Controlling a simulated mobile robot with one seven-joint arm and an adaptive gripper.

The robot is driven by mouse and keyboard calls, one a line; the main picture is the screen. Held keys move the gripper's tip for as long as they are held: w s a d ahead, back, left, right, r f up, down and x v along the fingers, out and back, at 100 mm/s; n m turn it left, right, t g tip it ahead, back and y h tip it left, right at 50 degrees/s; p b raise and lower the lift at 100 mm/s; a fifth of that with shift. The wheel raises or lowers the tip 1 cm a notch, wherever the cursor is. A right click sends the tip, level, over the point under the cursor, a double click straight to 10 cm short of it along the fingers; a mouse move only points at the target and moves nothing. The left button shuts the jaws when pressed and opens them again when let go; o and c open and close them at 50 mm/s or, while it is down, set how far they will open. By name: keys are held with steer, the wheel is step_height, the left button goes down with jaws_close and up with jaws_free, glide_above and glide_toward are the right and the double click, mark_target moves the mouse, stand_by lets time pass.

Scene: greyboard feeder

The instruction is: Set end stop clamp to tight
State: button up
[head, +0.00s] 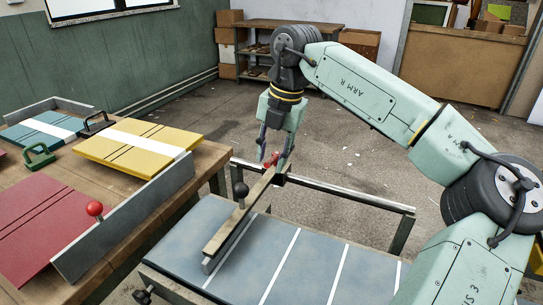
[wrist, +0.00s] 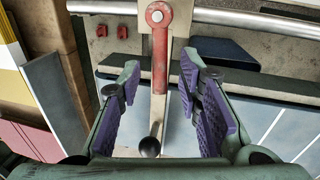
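The end stop clamp appears as a red lever (wrist: 160,62) with a pale round pivot cap, in the wrist view. It lies lengthwise along a wooden bar, its pivot at the far end. In the head view the red lever (head: 272,159) is small and partly hidden by my gripper (head: 274,150). In the wrist view my gripper (wrist: 160,75) is open, its purple-padded fingers on either side of the lever with gaps to both. A black ball knob (wrist: 150,147) stands on the bar nearer the camera, and also shows in the head view (head: 241,189).
The blue feed table (head: 300,265) lies below the bar, with a metal rail (head: 340,193) behind it. At left, a wooden table (head: 205,165) carries red, yellow and blue boards and a grey fence (head: 130,222) with a red knob (head: 95,208). Floor beyond the rail is open.

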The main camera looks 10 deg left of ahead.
steer(key=shift+a+f, duration=0.15)
steer(key=shift+f, duration=0.4)
jaws_close()
stand_by(0.5)
